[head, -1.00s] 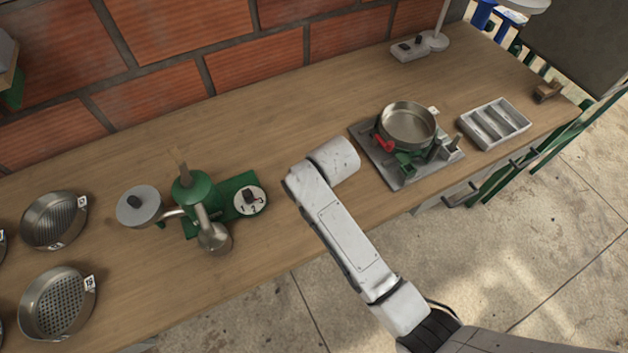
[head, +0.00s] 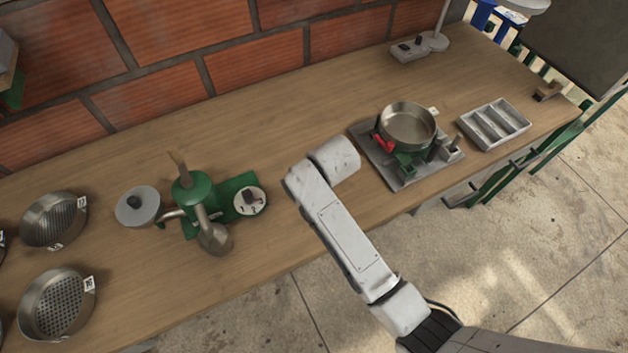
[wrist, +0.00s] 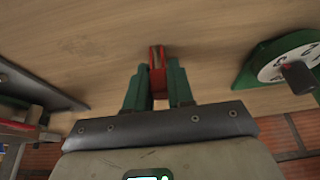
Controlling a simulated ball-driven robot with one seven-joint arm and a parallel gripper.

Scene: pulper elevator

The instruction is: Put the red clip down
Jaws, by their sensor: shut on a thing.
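The red clip (wrist: 157,77) shows in the wrist view between the two green fingers of my gripper (wrist: 158,84), which is shut on it. The clip is narrow, with a pale strip at its middle, and points away from the wrist over the bare wood of the bench. I cannot tell whether it touches the bench. In the head view my white arm reaches over the bench and hides the gripper and the held clip. Another red part (head: 385,145) shows on the grey-plate stand, below a round metal pan (head: 408,124).
The wooden bench (head: 270,140) is clear between the green device with a numbered dial (head: 249,201) and the grey plate (head: 399,180). A compartment tray (head: 495,123) lies farther right. Sieves (head: 58,303) stand at left. A brick wall (head: 165,92) backs the bench.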

